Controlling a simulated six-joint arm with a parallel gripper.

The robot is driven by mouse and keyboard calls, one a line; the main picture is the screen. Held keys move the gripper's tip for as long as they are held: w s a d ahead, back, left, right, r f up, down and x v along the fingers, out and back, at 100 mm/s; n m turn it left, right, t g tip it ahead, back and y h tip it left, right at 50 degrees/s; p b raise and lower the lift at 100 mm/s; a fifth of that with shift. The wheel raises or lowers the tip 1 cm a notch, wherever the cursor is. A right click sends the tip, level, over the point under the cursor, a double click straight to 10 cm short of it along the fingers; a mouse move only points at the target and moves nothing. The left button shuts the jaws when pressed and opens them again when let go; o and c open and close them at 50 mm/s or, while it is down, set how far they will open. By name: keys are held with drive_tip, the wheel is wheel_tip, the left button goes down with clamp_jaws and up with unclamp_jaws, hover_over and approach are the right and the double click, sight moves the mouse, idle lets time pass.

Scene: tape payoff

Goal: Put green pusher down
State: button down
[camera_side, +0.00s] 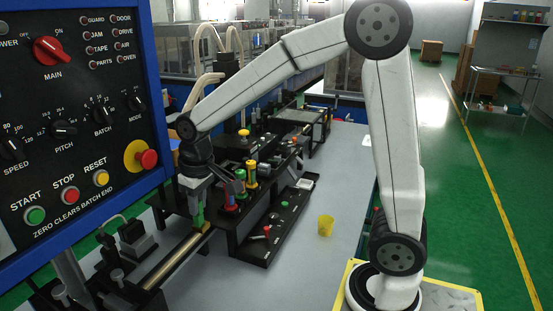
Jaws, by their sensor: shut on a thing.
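My gripper (196,199) points down at the left middle of the side view, over the near end of the black machine. It is shut on the green pusher (199,216), an upright green piece partly hidden by the fingers. The pusher's lower end is close to a small brass-coloured block (204,228) at the end of a long brass-coloured bar (176,260). I cannot tell whether the pusher touches anything below.
Upright blue (230,200) and yellow (251,176) pieces stand just right of my gripper. A control panel (75,110) fills the left foreground. Grey tabletop is clear around the cup.

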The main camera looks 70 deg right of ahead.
wheel_tip(320, 180, up, 10)
drive_tip(key=shift+d, duration=0.1)
drive_tip(key=d+m+g+h, duration=0.1)
drive_tip(key=d+m, duration=1.7)
drive_tip(key=d, duration=0.5)
drive_tip(key=f, duration=0.5)
drive_tip(key=shift+w+f, duration=0.2)
drive_tip(key=shift+w, duration=0.1)
drive_tip(key=w+d+f, duration=0.5)
drive_tip(key=w+f, duration=0.4)
drive_tip(key=w, duration=0.3)
drive_tip(key=shift+d+f, duration=0.15)
drive_tip(key=shift+d, duration=0.15)
